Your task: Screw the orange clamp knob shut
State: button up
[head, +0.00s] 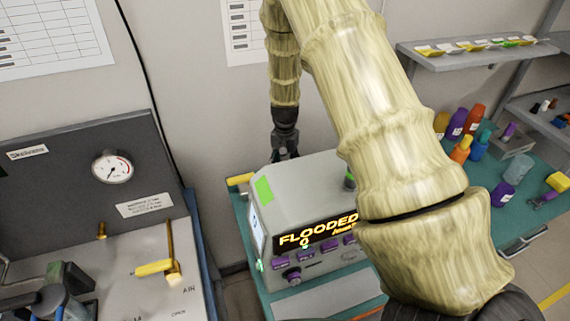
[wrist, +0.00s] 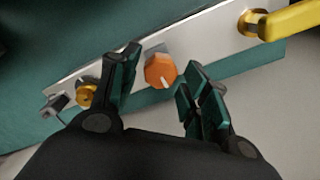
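The orange clamp knob (wrist: 160,71) shows in the wrist view. It is faceted, has a white pointer mark at its lower edge, and sits on a pale metal strip (wrist: 210,42) along a teal surface. My gripper (wrist: 163,76) is open, with one dark teal-padded finger on each side of the knob. A gap shows between the knob and each finger, wider on the right. I cannot tell how far the fingertips are from the strip in depth. In the head view my gripper (head: 285,142) points down behind the grey display unit (head: 310,190), and the knob is hidden there.
A brass fitting (wrist: 86,95) and a small dark toggle (wrist: 55,104) are left of my left finger. A yellow handle (wrist: 288,20) is at the upper right. The display unit reads "FLOODED". Bottles (head: 457,123) stand on the teal bench at right.

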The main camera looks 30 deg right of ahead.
jog(key=shift+a, duration=0.1)
notch_tip(320, 180, up, 12)
dwell(0.8)
jog(key=shift+f, duration=0.1)
